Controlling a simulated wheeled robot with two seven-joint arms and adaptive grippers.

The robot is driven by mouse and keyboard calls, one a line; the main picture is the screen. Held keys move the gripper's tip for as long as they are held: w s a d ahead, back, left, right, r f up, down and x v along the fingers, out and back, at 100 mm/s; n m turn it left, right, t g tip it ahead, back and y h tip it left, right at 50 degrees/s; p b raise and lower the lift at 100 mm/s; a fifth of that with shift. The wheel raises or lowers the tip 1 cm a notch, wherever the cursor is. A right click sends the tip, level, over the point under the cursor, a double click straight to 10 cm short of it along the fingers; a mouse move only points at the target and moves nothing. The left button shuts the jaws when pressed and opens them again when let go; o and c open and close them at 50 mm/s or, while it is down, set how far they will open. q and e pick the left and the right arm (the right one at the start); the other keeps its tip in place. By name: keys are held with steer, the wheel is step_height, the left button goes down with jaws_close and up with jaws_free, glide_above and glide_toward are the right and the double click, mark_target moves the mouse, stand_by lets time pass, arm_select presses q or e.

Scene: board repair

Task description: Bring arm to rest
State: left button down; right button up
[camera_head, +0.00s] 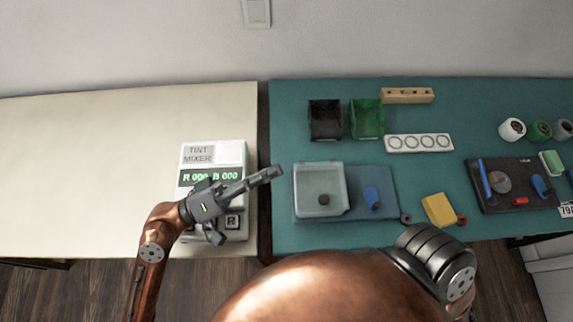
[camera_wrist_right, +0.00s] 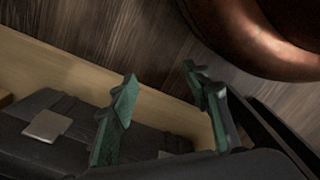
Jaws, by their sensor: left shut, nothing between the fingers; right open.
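My left gripper (camera_head: 262,178) is shut and empty. It reaches over the tint mixer (camera_head: 230,155), a white box with green digits, and points right toward the gap between the tables. It hides part of the mixer's front. My right gripper (camera_wrist_right: 158,100) shows in the right wrist view with its two fingers apart and nothing between them. It is low, over a wooden edge and dark items, with the wood floor beyond. In the head view the right gripper is not seen; only a dark joint of my right arm (camera_head: 440,262) shows at the table's front edge.
The teal table (camera_head: 300,105) holds a clear-lidded box (camera_head: 320,180) on a blue mat, black (camera_head: 325,120) and green bins (camera_head: 367,118), a yellow block (camera_head: 438,210) and a dark tool board (camera_head: 500,205). The cream table (camera_head: 90,170) is clear left of the mixer.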

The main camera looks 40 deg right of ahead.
arm_select(q)
steer(key=shift+w+a+f, duration=0.1)
steer(key=shift+w+a, duration=0.1)
steer(key=shift+a, duration=0.1)
